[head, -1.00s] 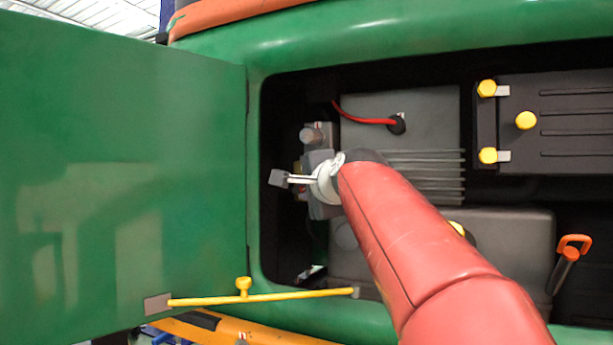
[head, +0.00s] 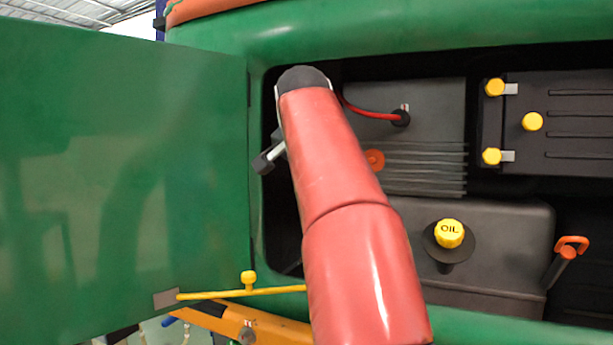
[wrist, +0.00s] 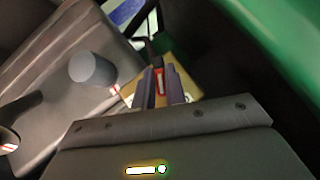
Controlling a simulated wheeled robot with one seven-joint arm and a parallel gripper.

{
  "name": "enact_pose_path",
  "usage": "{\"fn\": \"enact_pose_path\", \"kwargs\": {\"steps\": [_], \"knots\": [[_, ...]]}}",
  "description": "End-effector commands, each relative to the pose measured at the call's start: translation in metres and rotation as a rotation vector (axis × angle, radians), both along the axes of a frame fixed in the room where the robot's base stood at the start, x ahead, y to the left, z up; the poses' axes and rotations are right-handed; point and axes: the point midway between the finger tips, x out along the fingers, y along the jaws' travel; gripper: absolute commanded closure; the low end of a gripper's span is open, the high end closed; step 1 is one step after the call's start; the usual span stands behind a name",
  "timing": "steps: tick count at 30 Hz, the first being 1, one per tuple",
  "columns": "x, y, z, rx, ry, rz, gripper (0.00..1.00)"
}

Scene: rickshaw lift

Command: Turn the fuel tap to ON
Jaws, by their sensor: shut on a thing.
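The fuel tap shows in the wrist view as a small red lever (wrist: 161,80) with a pale mark, in front of a tan plate (wrist: 186,88). My gripper (wrist: 159,86) has its two dark fingers on either side of the red lever and is shut on it. The plate's markings are mostly hidden by the fingers, so I cannot read the tap's setting. In the head view my red arm covers the tap and the fingers at the left end of the engine bay.
The green door (head: 120,170) stands open at left, held by a yellow stay rod (head: 225,294). Right of my arm are a yellow OIL cap (head: 449,233), a red cable (head: 365,111), a black battery (head: 560,120) and an orange-handled dipstick (head: 567,250). A grey cylinder (wrist: 92,68) sits near the tap.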

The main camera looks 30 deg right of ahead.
Motion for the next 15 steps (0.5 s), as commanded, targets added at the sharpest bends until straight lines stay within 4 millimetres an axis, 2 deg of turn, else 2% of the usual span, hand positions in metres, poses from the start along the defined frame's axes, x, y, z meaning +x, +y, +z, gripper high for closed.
{"fn": "enact_pose_path", "kwargs": {"steps": [6,15], "knots": [[0.0029,0.0014,-0.0005,-0.078,0.103,0.0,1.0],[0.0031,0.002,-0.0003,-0.127,0.168,0.0,1.0]]}}
